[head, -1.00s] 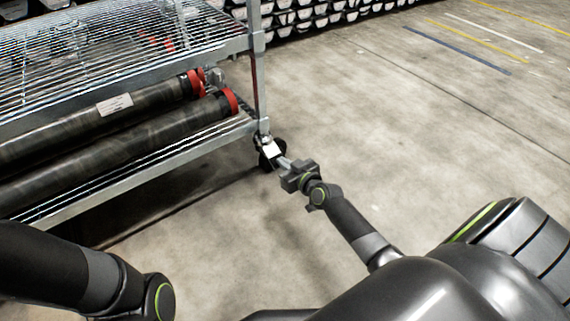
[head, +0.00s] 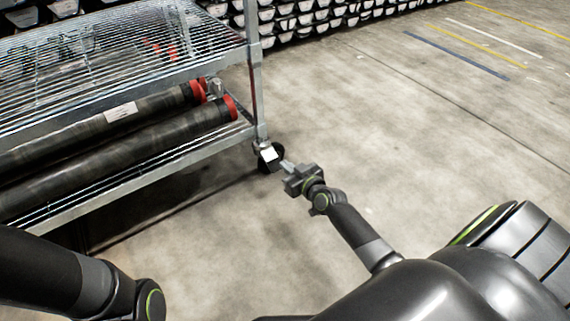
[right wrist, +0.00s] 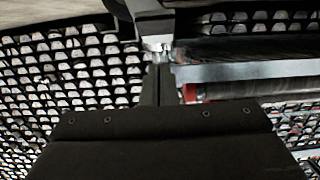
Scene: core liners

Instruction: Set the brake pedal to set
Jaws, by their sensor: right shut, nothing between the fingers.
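The brake pedal (head: 269,154) is a small white plate on the dark caster wheel under the near right corner post of the wire rack (head: 180,152). Whether it is set or released cannot be told at this size. My right gripper (head: 286,165) is shut and empty. Its tips are just right of the pedal, with a small gap seeming to lie between them. In the right wrist view the shut fingers (right wrist: 154,86) point at a pale metal part too blurred to name. My left arm shows at the lower left, but its gripper is out of view.
Dark core tubes (head: 130,142) with red ends lie on the rack's lower shelf. Stacked rows of pale-ended metal pieces (head: 290,22) stand behind. The concrete floor (head: 430,140) right of the caster is clear, with painted lines farther off.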

